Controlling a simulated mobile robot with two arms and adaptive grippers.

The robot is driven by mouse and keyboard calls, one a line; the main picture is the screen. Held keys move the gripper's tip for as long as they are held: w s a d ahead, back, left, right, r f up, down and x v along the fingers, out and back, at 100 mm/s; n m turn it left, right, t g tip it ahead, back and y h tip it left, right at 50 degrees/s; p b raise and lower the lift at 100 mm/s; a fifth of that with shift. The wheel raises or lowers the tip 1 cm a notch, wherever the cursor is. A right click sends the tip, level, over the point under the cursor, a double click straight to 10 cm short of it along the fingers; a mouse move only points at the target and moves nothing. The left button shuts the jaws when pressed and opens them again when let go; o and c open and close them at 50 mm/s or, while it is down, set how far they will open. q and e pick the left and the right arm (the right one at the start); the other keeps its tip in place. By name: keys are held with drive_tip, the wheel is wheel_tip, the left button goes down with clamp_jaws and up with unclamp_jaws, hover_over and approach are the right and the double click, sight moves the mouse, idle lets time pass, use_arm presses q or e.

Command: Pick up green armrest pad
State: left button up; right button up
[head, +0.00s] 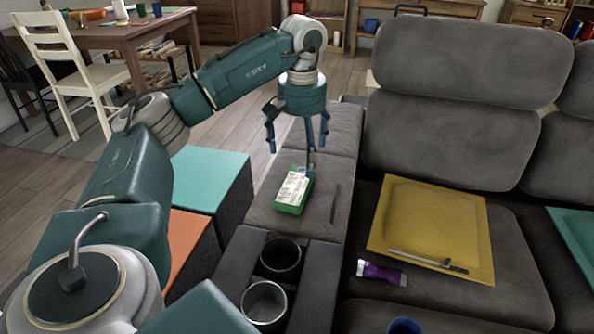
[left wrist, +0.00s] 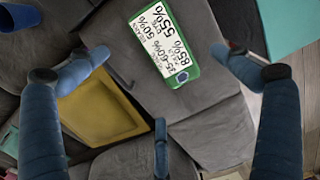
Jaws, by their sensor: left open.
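The green pad (head: 293,190) is a small green block with a white printed label on top. It lies flat on the grey sofa armrest (head: 262,212). In the left wrist view the pad (left wrist: 168,48) sits between the spread fingers, with large percent figures on its label. My left gripper (head: 299,148) is above the pad, pointing down, open and empty. Its three blue fingers also show in the left wrist view (left wrist: 162,75), apart from the pad. My right gripper is not in view.
A dark thin strip (head: 335,203) lies right of the pad. Two cup holders (head: 281,257) are set in the console in front. A yellow square (head: 425,222) with a thin tool (head: 428,261) and a purple tube (head: 381,272) lie on the seat. Teal (head: 215,182) and orange (head: 186,238) blocks stand left.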

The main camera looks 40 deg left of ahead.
sight(300, 188)
use_arm(q)
drive_tip(key=f, duration=0.2)
drive_tip(key=f+b, duration=0.1)
drive_tip(key=f, duration=0.1)
drive_tip(key=shift+s+d, duration=0.1)
drive_tip(key=shift+s, duration=0.15)
drive_tip(key=shift+f, duration=0.6)
drive_tip(key=f+b, duration=0.1)
drive_tip(key=f, duration=0.4)
drive_tip(key=shift+s+f+b, duration=0.1)
drive_tip(key=shift+s+b, duration=0.1)
drive_tip(key=shift+b, duration=0.1)
drive_tip(key=c, duration=1.2)
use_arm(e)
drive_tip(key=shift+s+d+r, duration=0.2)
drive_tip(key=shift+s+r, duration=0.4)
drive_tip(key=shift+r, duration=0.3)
